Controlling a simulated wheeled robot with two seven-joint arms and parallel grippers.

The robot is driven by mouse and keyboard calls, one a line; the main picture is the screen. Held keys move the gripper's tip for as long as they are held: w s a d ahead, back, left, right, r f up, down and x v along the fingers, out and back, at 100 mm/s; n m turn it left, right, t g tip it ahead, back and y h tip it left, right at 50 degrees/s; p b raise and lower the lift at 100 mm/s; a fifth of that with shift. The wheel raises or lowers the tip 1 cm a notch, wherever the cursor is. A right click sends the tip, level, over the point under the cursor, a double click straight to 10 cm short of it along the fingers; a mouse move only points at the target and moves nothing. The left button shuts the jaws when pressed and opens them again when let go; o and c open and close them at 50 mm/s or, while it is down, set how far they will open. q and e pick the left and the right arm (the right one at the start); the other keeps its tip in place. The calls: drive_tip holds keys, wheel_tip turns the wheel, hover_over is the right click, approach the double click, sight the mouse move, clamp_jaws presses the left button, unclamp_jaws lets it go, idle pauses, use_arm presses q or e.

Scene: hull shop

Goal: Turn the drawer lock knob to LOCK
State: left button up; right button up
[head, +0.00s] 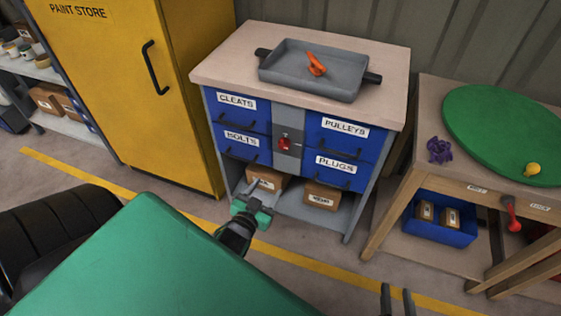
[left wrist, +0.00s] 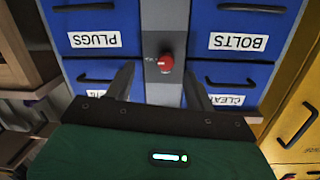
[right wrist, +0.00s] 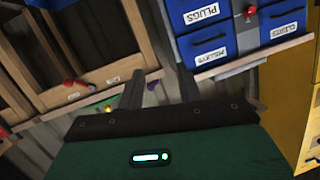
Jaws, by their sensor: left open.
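The red lock knob (head: 285,142) sits on the grey centre panel (head: 287,164) of a workbench, between two columns of blue drawers. The left wrist view shows the knob (left wrist: 166,63) ahead of and between my left fingers, not touched; its small panel marking is unreadable and I cannot tell its setting. My left gripper (head: 263,188) is open and empty, in front of and below the knob. My right gripper (head: 396,300) has its fingers apart and empty, low at the right; the knob (right wrist: 250,13) shows at the top of the right wrist view.
The blue drawers, such as CLEATS (head: 236,104) and PLUGS (head: 335,169), have protruding black handles. A grey tray (head: 310,84) with an orange cleat (head: 316,63) is on top. A yellow cabinet (head: 140,110) stands left; a wooden table (head: 430,120) stands right.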

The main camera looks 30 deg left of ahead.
use_arm(q)
wheel_tip(320, 180, up, 3)
drive_tip(key=a+t+b, duration=0.1)
drive_tip(key=b, duration=0.2)
approach(282, 146)
drive_tip(key=w, duration=0.4)
drive_tip(key=w+a, duration=0.1)
drive_tip(key=w, duration=0.2)
drive_tip(key=shift+w+f, duration=0.1)
drive_tip(key=shift+f, duration=0.1)
drive_tip(key=shift+w+a, duration=0.15)
drive_tip(key=shift+w, duration=0.5)
use_arm(e)
drive_tip(key=w+d+r+t+y, duration=0.1)
drive_tip(key=r+t, duration=0.6)
drive_tip(key=r, duration=0.7)
drive_tip(key=shift+w+d+r+m+t, duration=0.25)
drive_tip(key=shift+w+d, duration=0.4)
drive_tip(key=shift+d, duration=0.35)
use_arm(q)
drive_tip(key=c, duration=1)
use_arm(e)
drive_tip(key=shift+f, duration=0.1)
